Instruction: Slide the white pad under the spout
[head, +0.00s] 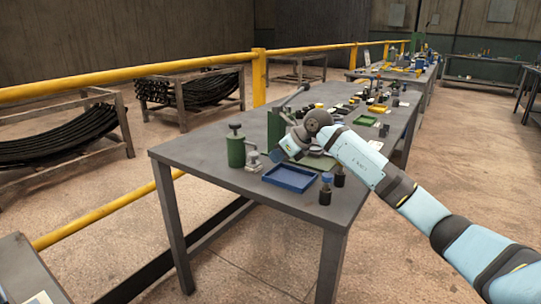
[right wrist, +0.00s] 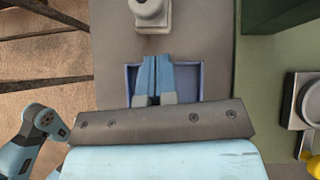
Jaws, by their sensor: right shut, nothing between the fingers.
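A small pale object with a round knob on a squarish base stands beside the green canister, in the head view (head: 253,160) and at the top of the right wrist view (right wrist: 149,14). I cannot tell for sure that it is the white pad. The green canister (head: 236,147) has a black top; I cannot make out which part is the spout. My right gripper (right wrist: 154,59) is shut and empty, above the blue tray (right wrist: 193,72) and apart from the pale object. In the head view its fingertips are hard to make out. My left gripper is not in view.
The blue tray (head: 290,188) lies near the table's front edge, with dark bottles (head: 325,191) to its right. A green machine (head: 275,131) stands behind. Several small items crowd the far table (head: 205,150). A yellow rail (head: 120,73) runs behind it.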

